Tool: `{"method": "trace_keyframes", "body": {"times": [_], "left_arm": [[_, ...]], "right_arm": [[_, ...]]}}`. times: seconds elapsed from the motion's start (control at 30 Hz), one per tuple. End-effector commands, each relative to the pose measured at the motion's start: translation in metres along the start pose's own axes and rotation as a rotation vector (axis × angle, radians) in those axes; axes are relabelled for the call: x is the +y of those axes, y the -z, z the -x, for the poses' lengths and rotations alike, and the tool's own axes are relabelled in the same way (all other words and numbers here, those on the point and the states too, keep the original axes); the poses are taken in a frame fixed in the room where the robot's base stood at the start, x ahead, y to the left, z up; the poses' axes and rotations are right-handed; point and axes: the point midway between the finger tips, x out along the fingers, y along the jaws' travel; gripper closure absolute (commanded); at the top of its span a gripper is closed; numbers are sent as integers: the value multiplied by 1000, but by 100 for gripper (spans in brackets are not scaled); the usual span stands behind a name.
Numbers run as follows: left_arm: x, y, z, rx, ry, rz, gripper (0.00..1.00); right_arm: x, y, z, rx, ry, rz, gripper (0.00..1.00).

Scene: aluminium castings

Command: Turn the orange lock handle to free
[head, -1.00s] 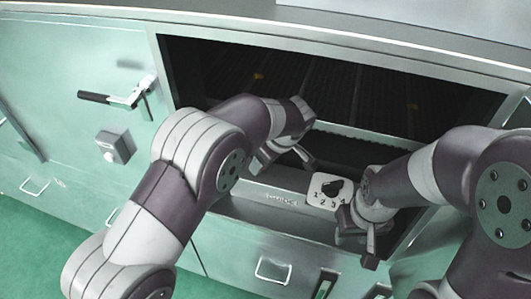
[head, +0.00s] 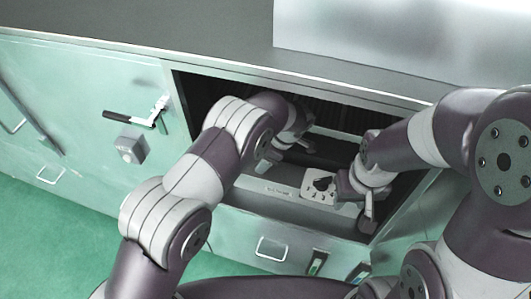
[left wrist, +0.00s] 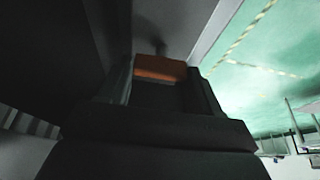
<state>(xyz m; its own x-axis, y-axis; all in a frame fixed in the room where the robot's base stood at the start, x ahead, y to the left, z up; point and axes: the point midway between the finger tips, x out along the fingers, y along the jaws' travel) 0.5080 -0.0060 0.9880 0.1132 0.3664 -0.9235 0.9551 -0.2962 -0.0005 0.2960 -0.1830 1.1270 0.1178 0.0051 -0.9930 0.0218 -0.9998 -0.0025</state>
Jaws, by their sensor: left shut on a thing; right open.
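An orange part (left wrist: 160,68), which looks like the lock handle, sits between the dark fingers of my left gripper (left wrist: 163,88) in the left wrist view. My left gripper is shut on it. In the head view my left gripper (head: 276,148) reaches into the dark cabinet opening, and the orange handle cannot be made out there. How far the handle is turned cannot be told. My right gripper (head: 354,198) is open, just right of a white numbered plate with a black knob (head: 322,184). Whether it touches the plate is unclear.
The green cabinet front (head: 75,90) carries a black-gripped lever handle (head: 130,118) and a grey box (head: 131,148) at the left. A drawer handle (head: 271,250) is below the opening. The bench top (head: 180,35) above is clear. Green floor shows at lower left.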

Motion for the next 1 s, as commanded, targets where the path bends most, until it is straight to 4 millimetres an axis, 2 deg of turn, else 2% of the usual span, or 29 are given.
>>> {"method": "trace_keyframes", "body": {"times": [0.3,0.33,0.4,0.9,1.0], "left_arm": [[1,0,0,-1,-1,4,67],[0,0,0,-1,-1,4,33],[0,0,0,-1,-1,4,11],[0,0,0,-1,0,2,11],[0,-1,-2,-1,-3,-6,11]], "right_arm": [[0,0,0,0,0,0,57],[0,0,0,0,0,0,57],[0,0,0,0,0,0,57],[0,0,0,0,0,0,57],[0,-1,-5,0,0,0,57]]}}
